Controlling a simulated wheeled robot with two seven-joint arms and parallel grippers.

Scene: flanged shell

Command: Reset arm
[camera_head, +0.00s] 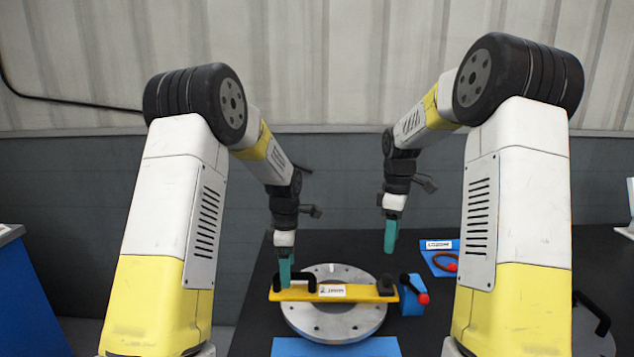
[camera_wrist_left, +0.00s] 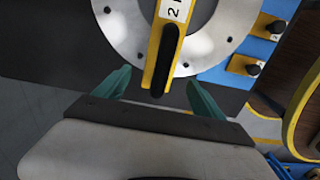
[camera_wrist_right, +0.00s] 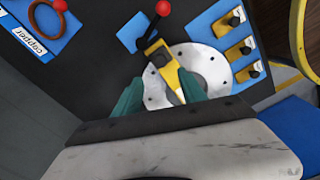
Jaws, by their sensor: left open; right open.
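My left gripper (camera_head: 285,272) is open at the left end of a yellow bar (camera_head: 357,292), close to the bar's black handle (camera_head: 309,275). In the left wrist view that handle (camera_wrist_left: 163,62) points down toward the gap between the open teal fingers (camera_wrist_left: 160,92), with nothing clamped; contact cannot be told. The bar lies across a grey metal flange (camera_head: 350,325) with bolt holes. My right gripper (camera_head: 391,236) is open and empty above the bar's right end. The right wrist view shows its teal fingers (camera_wrist_right: 160,93) apart, with the bar's end (camera_wrist_right: 172,75) beyond them.
A blue block with a red-knobbed lever (camera_head: 411,295) stands right of the flange. Behind it is a blue tray (camera_head: 436,262) with a copper-coloured ring (camera_head: 446,261). Another blue piece (camera_head: 330,347) lies in front. A blue cabinet (camera_head: 30,295) stands at far left. Black tabletop (camera_head: 345,248) behind the flange is clear.

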